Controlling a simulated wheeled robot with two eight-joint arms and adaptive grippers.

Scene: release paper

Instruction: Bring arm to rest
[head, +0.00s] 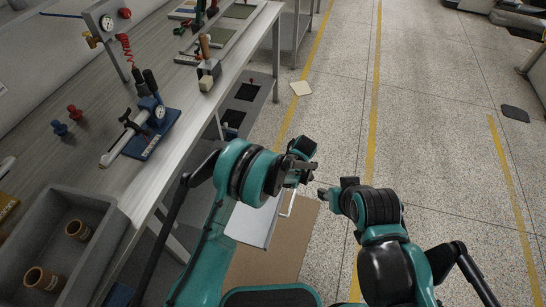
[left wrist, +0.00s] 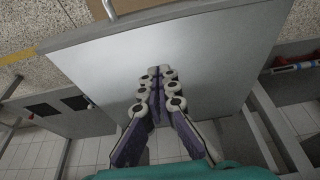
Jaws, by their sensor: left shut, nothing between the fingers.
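My left arm, teal and black, comes in from the left in the head view and reaches past the bench's front edge. Its gripper (head: 304,162) is in the air over the aisle side. In the left wrist view the left gripper (left wrist: 156,78) has its fingers together with nothing between them, in front of a pale grey panel (left wrist: 220,55). My right arm rises from the lower right, bent inward. Its gripper (head: 324,193) is close to the left one in the picture; its fingers are too small to tell open or shut.
The workbench (head: 182,75) fills the left, with a grey bin (head: 112,222) holding brown rolls, a blue-based gauge tool (head: 150,140) and a wooden-handled tool (head: 205,45). A brown board (head: 290,240) lies below my arms. The speckled floor at right is mostly clear, with yellow lines.

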